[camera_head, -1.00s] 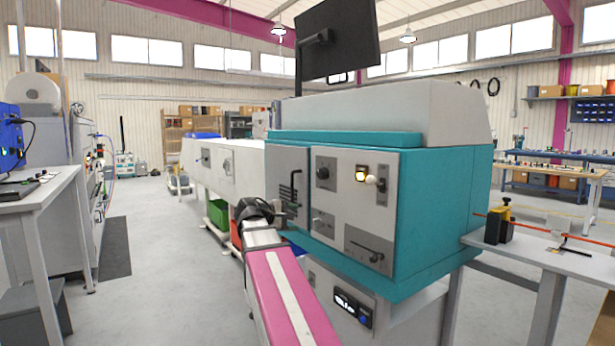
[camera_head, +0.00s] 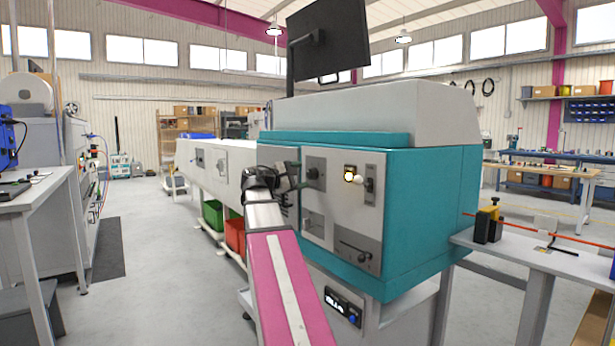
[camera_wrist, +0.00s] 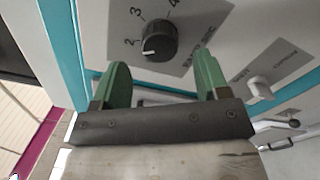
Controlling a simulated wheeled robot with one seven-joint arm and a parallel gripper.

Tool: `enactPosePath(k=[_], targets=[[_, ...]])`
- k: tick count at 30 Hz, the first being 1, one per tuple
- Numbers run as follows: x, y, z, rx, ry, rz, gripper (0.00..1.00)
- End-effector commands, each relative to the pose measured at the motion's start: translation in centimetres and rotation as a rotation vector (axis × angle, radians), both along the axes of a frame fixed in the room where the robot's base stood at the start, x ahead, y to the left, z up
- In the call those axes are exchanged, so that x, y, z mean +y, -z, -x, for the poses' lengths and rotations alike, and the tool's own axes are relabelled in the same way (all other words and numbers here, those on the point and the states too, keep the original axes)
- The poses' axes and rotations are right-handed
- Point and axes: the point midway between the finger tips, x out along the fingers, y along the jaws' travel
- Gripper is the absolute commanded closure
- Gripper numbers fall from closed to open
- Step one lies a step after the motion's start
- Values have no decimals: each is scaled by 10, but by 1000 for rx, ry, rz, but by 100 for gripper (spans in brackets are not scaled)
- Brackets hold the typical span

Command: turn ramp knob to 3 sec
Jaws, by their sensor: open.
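The ramp knob (camera_wrist: 160,42) is a black ribbed dial on a grey plate marked 2, 3 and 4. Its white pointer mark faces lower left in the wrist view, near the 2 and away from the 3. The knob also shows in the head view (camera_head: 313,173) on the teal and white machine. My gripper (camera_wrist: 161,72) is open, with two green fingers apart and nothing between them. The knob lies just beyond the fingertips, apart from them. In the head view my gripper (camera_head: 290,177) is at the left edge of the machine's front panel.
A pale small knob (camera_wrist: 260,87) lies right of my right finger. A monitor (camera_head: 328,40) stands above the machine.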

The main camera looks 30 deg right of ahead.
Motion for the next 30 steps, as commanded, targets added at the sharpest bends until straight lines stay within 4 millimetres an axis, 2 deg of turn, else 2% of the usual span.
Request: enactPosePath(k=[3, 9, 20, 24, 25, 30], targets=[[-18, 0, -2, 0, 3, -1, 32], [-34, 0, -3, 0, 1, 0, 32], [-37, 0, -3, 0, -1, 0, 32], [-37, 0, -3, 0, -1, 0, 77], [-37, 0, -3, 0, -1, 0, 81], [-37, 0, -3, -3, 0, -1, 81]])
